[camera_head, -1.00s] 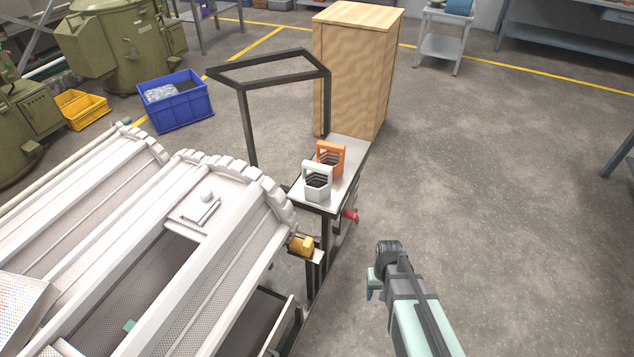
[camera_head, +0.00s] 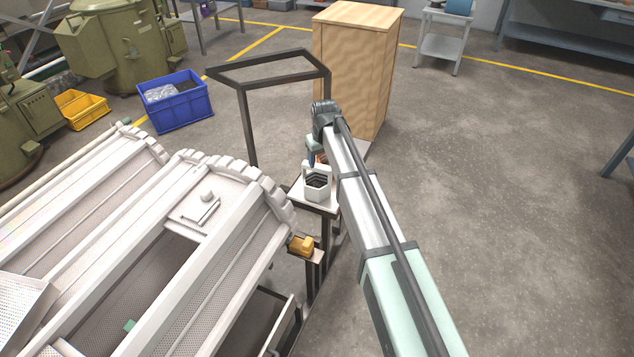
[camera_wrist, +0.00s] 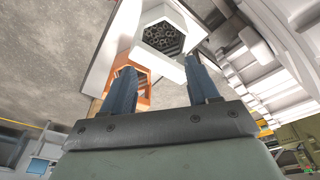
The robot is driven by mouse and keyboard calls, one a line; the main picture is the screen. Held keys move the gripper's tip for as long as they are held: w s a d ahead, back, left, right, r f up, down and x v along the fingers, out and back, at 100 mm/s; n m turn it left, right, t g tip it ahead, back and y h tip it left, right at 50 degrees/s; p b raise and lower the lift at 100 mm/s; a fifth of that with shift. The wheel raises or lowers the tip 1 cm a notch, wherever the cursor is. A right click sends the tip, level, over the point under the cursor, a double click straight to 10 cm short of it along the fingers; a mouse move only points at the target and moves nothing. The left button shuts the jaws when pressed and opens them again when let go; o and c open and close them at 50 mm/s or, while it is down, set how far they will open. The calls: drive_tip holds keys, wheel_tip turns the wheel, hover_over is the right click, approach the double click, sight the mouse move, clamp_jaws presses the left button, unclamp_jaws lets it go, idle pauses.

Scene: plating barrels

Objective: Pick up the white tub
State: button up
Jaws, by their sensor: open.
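My gripper (camera_head: 312,159) is just behind and above the tub in the head view. In the wrist view my gripper (camera_wrist: 162,76) has its two fingers apart with nothing clamped between them. I cannot tell whether a finger touches the tub.
An orange tub (camera_wrist: 143,90) stands close to the white one, mostly hidden by my arm in the head view. White barrels (camera_head: 225,215) lie to the left, a dark frame (camera_head: 245,110) rises behind, and a wooden cabinet (camera_head: 352,60) stands beyond. Open floor lies right.

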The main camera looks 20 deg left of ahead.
sight(318, 165)
drive_tip(key=w+a+r+n, duration=0.3)
drive_tip(key=w+a, duration=0.1)
drive_tip(key=w, duration=0.1)
drive_tip(key=f+n, duration=0.2)
drive_tip(key=s+d+f+n+g+h, duration=0.1)
drive_tip(key=f+n, duration=0.1)
drive_tip(key=f, duration=0.1)
drive_tip(key=f+n+g, duration=0.1)
drive_tip(key=f, duration=0.2)
drive_tip(key=shift+s+d+f+n, duration=0.2)
drive_tip(key=shift+s+d+n, duration=0.05)
drive_tip(key=shift+n, duration=0.15)
drive_tip(key=shift+a+f, duration=0.15)
drive_tip(key=shift+f, duration=1.2)
drive_tip(key=shift+a+f, duration=0.1)
drive_tip(key=shift+f, duration=1.2)
drive_tip(key=shift+f, duration=0.25)
clamp_jaws()
